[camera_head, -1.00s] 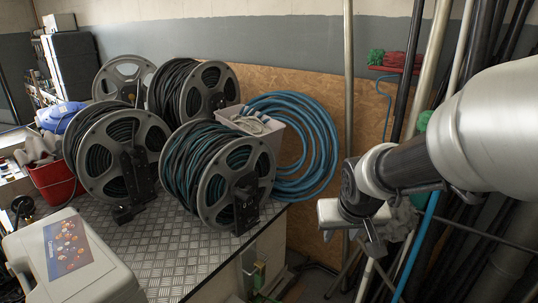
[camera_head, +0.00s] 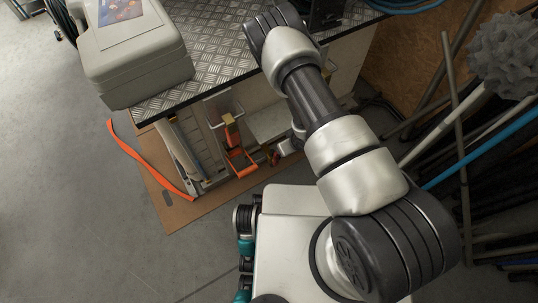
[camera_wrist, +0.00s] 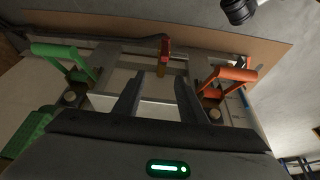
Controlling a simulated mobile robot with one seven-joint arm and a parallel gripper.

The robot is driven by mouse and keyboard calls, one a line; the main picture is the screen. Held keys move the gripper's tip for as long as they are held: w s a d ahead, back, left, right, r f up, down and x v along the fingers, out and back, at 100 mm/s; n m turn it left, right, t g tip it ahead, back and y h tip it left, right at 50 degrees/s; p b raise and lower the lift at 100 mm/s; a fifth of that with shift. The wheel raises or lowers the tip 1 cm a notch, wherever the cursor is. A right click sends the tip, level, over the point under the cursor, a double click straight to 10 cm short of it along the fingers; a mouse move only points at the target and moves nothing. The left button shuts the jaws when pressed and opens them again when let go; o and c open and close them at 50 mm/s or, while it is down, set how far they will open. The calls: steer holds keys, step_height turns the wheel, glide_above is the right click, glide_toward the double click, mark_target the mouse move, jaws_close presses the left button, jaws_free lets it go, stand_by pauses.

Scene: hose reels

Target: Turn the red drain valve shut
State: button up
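In the wrist view a small red lever (camera_wrist: 165,49), which looks like the drain valve's handle, stands near the top centre on a brass-coloured body. It is seen almost end-on, so how far it is turned is hard to tell. My gripper (camera_wrist: 157,84) is open and empty, its two dark fingers pointing toward the red lever and apart from it. In the head view a small red part (camera_head: 275,157) shows beside a silver piece under the bench; my fingertips are hidden there.
A green handle (camera_wrist: 54,51) is left of my fingers and an orange handle (camera_wrist: 234,74) close on their right. The orange handle also shows in the head view (camera_head: 240,162). The metal-topped bench (camera_head: 215,62) overhangs this area. A brown board (camera_head: 170,215) lies on the floor.

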mark_target(277, 155)
steer(key=b+x, duration=0.2)
steer(key=x, duration=0.4)
steer(key=s+b+x, duration=0.1)
steer(key=b+x, duration=0.1)
steer(key=x, duration=0.4)
steer(key=b+x, duration=0.2)
steer(key=x, duration=0.4)
steer(key=shift+s+a+f, duration=0.15)
steer(key=shift+s+f, duration=0.15)
steer(key=shift+f, duration=0.3)
